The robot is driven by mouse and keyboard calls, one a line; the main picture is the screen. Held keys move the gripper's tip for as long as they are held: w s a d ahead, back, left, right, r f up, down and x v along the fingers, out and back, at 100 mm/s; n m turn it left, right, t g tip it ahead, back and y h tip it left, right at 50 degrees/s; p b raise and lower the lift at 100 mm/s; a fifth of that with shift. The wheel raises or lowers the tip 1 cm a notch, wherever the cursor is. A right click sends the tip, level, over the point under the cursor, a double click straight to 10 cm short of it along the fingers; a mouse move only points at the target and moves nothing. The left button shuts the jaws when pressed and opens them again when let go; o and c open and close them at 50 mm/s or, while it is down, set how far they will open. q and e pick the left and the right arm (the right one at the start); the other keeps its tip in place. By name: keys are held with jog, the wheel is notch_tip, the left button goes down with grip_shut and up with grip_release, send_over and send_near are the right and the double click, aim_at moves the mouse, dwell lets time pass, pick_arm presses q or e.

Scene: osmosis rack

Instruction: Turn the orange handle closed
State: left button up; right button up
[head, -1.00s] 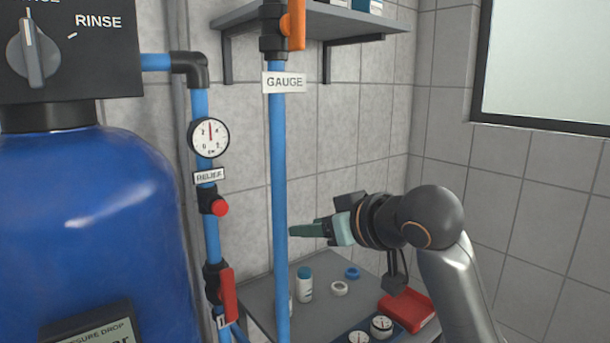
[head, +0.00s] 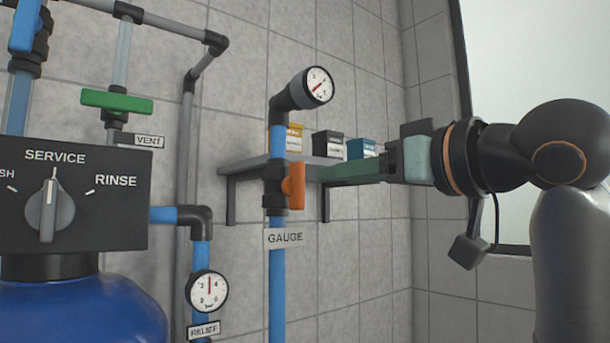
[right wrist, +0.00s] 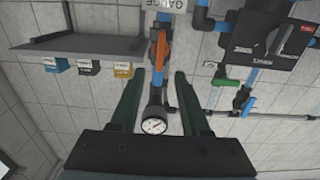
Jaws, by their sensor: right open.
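The orange handle (head: 294,185) sits on a black valve body (head: 273,187) on the vertical blue pipe, above the GAUGE label (head: 284,237) and below a round gauge (head: 318,86). It points up and down, along the pipe. My right gripper (head: 325,173) comes in from the right at the handle's height, its fingertips just right of the handle in the picture. In the right wrist view the orange handle (right wrist: 161,49) shows ahead, between and beyond the two green fingers (right wrist: 155,82). The fingers are open and empty, apart from the handle. My left gripper is not in view.
A grey wall shelf (head: 262,162) with several small boxes (head: 327,143) is behind my gripper. A green VENT handle (head: 117,101), a SERVICE/RINSE control box (head: 75,195) and a second gauge (head: 207,291) stand left. The wall right of the pipe, below the shelf, is clear.

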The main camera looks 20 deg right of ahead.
aim_at(303, 181)
jog(key=p+x, duration=0.2)
jog(key=x, duration=0.7)
grip_shut()
dwell(0.4)
